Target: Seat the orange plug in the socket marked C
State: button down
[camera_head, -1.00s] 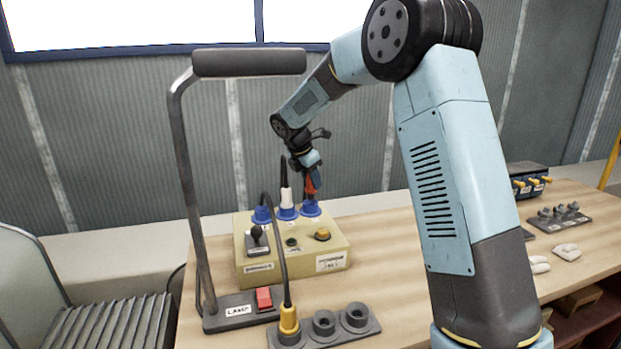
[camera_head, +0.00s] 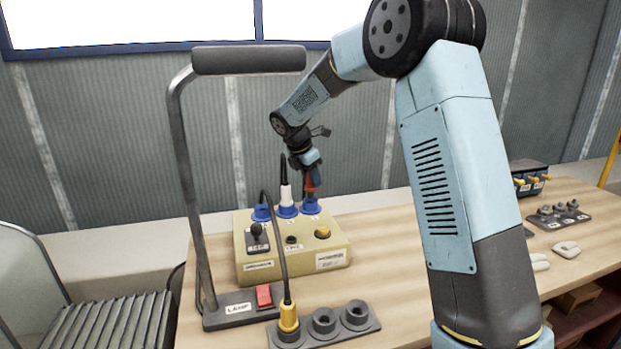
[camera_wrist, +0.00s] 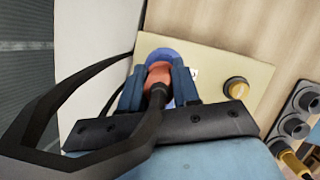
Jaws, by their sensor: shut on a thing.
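My gripper (camera_wrist: 158,90) is shut on the orange plug (camera_wrist: 158,74), whose black cable curves off to the left in the wrist view. In the head view the orange plug (camera_head: 311,184) points down at the rightmost blue socket (camera_head: 311,206) on the beige box (camera_head: 334,243). The plug's lower end is at the mouth of that blue socket, which also shows in the wrist view (camera_wrist: 163,53). I cannot tell how deep it sits. The socket letters are too small to read. A white plug (camera_head: 286,194) stands upright in the middle blue socket (camera_head: 287,211).
A yellow plug (camera_head: 288,318) stands in the left hole of a grey holder (camera_head: 350,334). A tall lamp (camera_head: 187,170) with a red switch (camera_head: 264,296) stands at the left. The beige box carries a yellow button (camera_head: 322,232) and a black lever (camera_head: 256,232).

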aim_at(311, 187)
jog(key=shift+f, duration=1.9)
dwell(1.1)
jog(key=c, duration=0.7)
grip_release()
jog(key=shift+c, duration=0.2)
jog(key=shift+r, duration=0.1)
jog(key=v, duration=0.7)
jog(key=shift+r, duration=0.1)
